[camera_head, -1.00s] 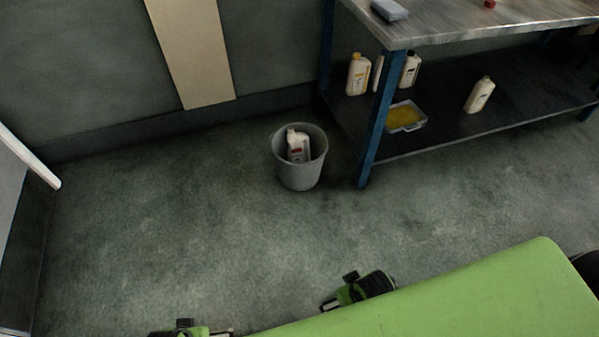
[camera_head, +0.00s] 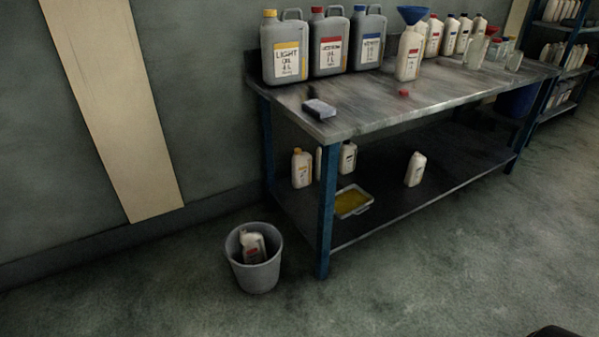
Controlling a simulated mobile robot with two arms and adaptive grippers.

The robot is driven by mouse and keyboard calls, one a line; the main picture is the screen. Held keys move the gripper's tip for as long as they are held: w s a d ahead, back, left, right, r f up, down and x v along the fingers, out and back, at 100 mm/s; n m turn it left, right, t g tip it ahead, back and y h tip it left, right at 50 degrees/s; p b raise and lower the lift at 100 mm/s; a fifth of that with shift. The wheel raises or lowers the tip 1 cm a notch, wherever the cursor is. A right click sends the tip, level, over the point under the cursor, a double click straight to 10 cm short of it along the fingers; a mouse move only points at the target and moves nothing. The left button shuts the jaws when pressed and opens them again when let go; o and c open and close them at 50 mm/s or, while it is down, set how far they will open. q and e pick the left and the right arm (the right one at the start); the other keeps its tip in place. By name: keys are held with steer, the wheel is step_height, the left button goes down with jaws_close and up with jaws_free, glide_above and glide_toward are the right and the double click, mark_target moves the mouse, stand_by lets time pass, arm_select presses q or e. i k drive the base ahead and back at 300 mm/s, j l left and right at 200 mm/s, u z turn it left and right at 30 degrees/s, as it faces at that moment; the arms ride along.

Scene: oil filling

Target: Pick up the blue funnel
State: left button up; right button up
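The blue funnel (camera_head: 413,14) sits in the mouth of a white bottle (camera_head: 409,52) on the metal workbench (camera_head: 440,92). The bottle stands upright near the front of the bench top, right of the large grey canisters. A small red cap (camera_head: 404,93) lies on the bench in front of it.
Three grey oil canisters (camera_head: 331,45) stand at the bench's back left. A grey block (camera_head: 319,109) lies at the left end. Several white bottles and glass jars stand farther right. A grey bin (camera_head: 254,272) is on the floor. Floor in front is clear.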

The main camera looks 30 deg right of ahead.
mark_target(411, 15)
steer(key=z, duration=1.45)
steer(key=i+j+z, duration=0.1)
steer(key=i+j, duration=0.25)
steer(key=i+j+z, duration=0.15)
steer(key=i+j, duration=0.2)
steer(key=i+j+z, duration=0.1)
steer(key=i+j, duration=0.2)
steer(key=j, duration=0.2)
steer(key=i+j+z, duration=0.1)
steer(key=i+j, duration=0.2)
steer(key=j, duration=0.2)
